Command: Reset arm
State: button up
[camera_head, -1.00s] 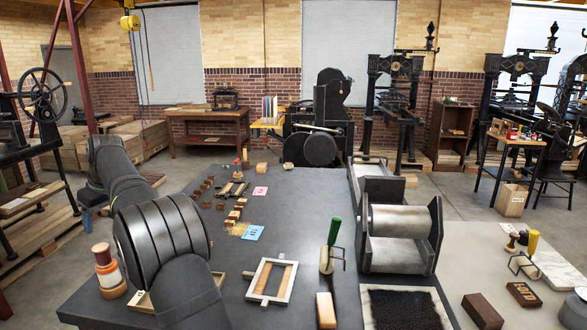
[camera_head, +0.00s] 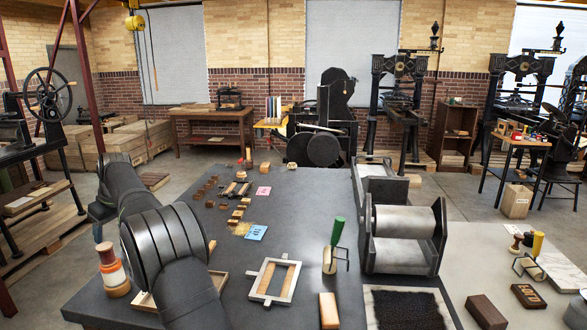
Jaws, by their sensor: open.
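My gripper is not seen; only dark links of my arm show at the left of the head view, over the left part of the grey table (camera_head: 300,200). The big ringed joint covers part of a wooden tray (camera_head: 143,300) and some of the table top. A green-handled roller (camera_head: 333,245) stands by the small cylinder press (camera_head: 403,240). A white-edged wooden frame (camera_head: 272,280) lies flat near the middle.
A round wooden stamp (camera_head: 112,270) stands close left of my arm. Small wooden blocks (camera_head: 241,207) and a blue card (camera_head: 256,232) lie further back. A dark textured pad (camera_head: 405,309) lies at the front right. The table's middle has free room.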

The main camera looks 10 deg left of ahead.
jog(key=w+d+r, duration=0.3)
jog(key=d+r, duration=0.2)
jog(key=d, duration=0.3)
notch_tip(320, 180, up, 11)
jog(key=w+d+m, duration=0.2)
jog(key=w+d, duration=0.3)
jog(key=d, duration=0.3)
jog(key=w+d+m+t, duration=0.1)
jog(key=w+d+m, duration=0.1)
jog(key=w+d, duration=0.4)
jog(key=shift+d+h, duration=0.4)
jog(key=shift+d, duration=0.55)
